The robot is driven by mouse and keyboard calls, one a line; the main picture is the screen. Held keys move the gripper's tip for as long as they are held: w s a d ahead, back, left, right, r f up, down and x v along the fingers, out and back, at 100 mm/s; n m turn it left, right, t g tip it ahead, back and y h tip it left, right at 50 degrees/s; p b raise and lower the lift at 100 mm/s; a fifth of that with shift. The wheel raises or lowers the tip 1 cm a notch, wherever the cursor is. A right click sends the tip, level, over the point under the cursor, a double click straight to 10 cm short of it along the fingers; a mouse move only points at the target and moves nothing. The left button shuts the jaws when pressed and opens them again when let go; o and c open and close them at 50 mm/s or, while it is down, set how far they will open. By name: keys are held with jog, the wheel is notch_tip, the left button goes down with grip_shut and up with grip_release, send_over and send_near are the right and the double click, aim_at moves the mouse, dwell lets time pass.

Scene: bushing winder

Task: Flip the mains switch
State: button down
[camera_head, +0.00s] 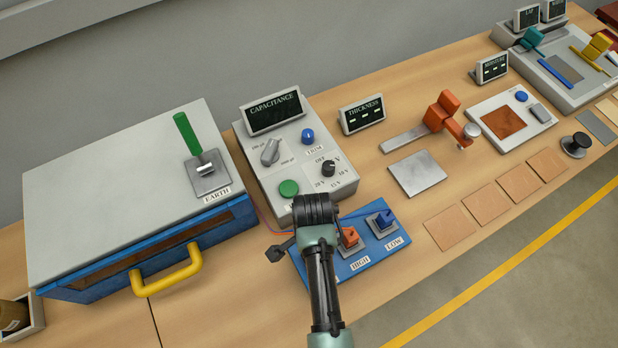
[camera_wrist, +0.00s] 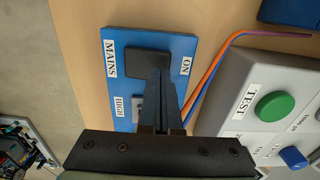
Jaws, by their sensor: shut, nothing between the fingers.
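The blue connection panel (camera_head: 360,268) lies on the bench in front of the capacitance unit, with HIGH and LOW terminals. My gripper (camera_head: 275,254) is shut and empty, beside the panel's left end. In the wrist view the dark fingertips (camera_wrist: 148,62) lie over the panel between MAINS and ON.
The capacitance unit (camera_head: 251,159) with a green button (camera_head: 289,188) stands just behind. The blue-and-grey earth box (camera_head: 110,185) with a yellow handle (camera_head: 167,271) is left. Orange and blue wires (camera_wrist: 222,58) run close by.

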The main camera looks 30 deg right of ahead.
jog(key=shift+f+b, duration=0.7)
jog(key=shift+f, duration=0.3)
dwell(0.6)
jog(key=shift+r, duration=0.1)
notch_tip(320, 180, up, 7)
jog(key=p, duration=0.7)
jog(key=shift+p, duration=0.3)
dwell(0.3)
